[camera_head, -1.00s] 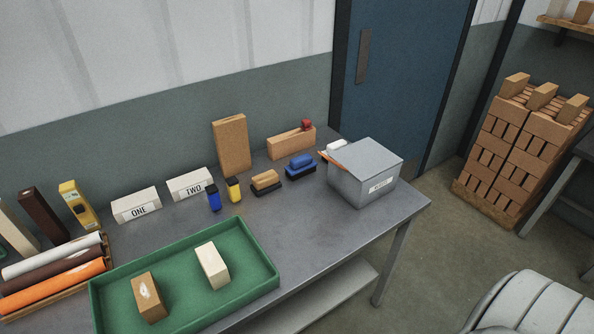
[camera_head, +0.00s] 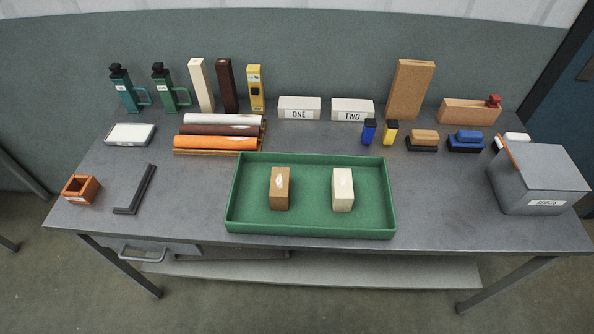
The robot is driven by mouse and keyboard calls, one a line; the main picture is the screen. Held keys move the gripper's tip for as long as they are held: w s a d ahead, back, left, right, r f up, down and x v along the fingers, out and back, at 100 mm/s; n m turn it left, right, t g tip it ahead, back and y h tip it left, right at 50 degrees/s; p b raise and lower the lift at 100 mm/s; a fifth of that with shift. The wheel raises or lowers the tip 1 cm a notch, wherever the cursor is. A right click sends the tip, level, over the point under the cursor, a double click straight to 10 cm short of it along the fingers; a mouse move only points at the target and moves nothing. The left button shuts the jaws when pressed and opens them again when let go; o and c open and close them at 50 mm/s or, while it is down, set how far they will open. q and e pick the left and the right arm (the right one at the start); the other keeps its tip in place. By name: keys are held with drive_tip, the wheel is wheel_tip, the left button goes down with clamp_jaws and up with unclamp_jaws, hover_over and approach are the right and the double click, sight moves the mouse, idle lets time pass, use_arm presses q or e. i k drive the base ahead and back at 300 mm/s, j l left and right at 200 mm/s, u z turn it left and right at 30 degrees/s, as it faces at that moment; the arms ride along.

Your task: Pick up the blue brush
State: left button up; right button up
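The blue brush (camera_head: 467,141) has a blue top over a dark base and sits on the grey table (camera_head: 200,216) toward the back right. It stands between a brush with a tan top (camera_head: 423,140) on its left and a white-topped item (camera_head: 513,141) on its right, which is partly hidden by a grey box. Neither of my grippers is in the head view.
The lidded grey box (camera_head: 540,180) stands in front and right of the brush. A wooden box with a red knob (camera_head: 470,111) is behind it. The green tray (camera_head: 310,233) holds two bricks. Bottles, rolls and signs line the left and back. Bare tabletop lies right of the tray.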

sight(464, 141)
drive_tip(key=l+u, duration=0.25)
drive_tip(key=l, duration=0.65)
drive_tip(key=l+u, duration=0.3)
drive_tip(key=l, duration=0.6)
drive_tip(key=k+l+u, duration=0.1)
drive_tip(key=l+u, duration=0.15)
drive_tip(key=l, duration=0.6)
